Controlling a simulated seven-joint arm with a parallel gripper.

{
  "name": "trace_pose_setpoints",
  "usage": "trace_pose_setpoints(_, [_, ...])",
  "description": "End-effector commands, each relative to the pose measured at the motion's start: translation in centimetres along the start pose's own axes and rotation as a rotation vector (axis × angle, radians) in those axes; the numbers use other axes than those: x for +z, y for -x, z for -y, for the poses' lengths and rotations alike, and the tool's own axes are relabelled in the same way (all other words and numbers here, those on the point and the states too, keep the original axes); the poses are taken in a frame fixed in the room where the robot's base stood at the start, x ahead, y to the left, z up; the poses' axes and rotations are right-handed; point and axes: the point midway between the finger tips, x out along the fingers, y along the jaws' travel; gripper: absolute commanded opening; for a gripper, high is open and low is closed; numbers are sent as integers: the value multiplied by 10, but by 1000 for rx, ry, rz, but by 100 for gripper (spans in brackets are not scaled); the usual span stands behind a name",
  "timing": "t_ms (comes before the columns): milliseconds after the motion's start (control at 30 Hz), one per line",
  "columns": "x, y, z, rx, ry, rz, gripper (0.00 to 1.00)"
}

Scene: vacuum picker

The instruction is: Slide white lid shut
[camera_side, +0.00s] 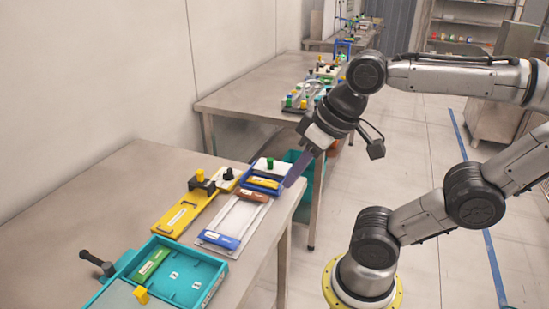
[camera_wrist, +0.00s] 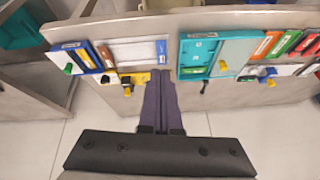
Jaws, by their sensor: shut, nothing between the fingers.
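The white lid (camera_side: 259,165) bears a green knob (camera_side: 270,163). It sits at the far end of a blue box (camera_side: 250,186), drawn back so that a yellow block (camera_side: 263,183) shows inside. In the wrist view the lid (camera_wrist: 58,59) is at the far left, beside the blue box (camera_wrist: 84,62). My gripper (camera_side: 290,183) has long dark purple fingers, held together and empty. In the side view they hang at the right of the blue box. In the wrist view the gripper (camera_wrist: 161,76) points between the box and the teal tray, apart from the lid.
A yellow slide box (camera_side: 184,214) stands on the wall side. A pale tray (camera_side: 234,218) with a blue block lies nearer the camera, then a teal tray (camera_side: 215,284). A teal bin (camera_side: 300,178) stands beyond the table (camera_side: 130,180). Bare tabletop lies left of the boxes.

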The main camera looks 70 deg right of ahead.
Motion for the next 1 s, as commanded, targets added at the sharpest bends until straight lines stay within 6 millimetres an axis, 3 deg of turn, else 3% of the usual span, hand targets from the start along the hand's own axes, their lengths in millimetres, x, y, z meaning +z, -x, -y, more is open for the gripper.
trace_pose_setpoints(200, [-70,31,0,23,-232,62,0])
trace_pose_setpoints(467, [-165,30,-36,85,-556,166,0])
trace_pose_setpoints(600, [-208,14,-73,121,-720,221,0])
trace_pose_setpoints(733, [-238,-8,-118,150,-867,272,0])
trace_pose_setpoints(900, [-258,-46,-191,184,-1050,336,0])
trace_pose_setpoints(1000, [-259,-73,-239,199,-1151,375,0])
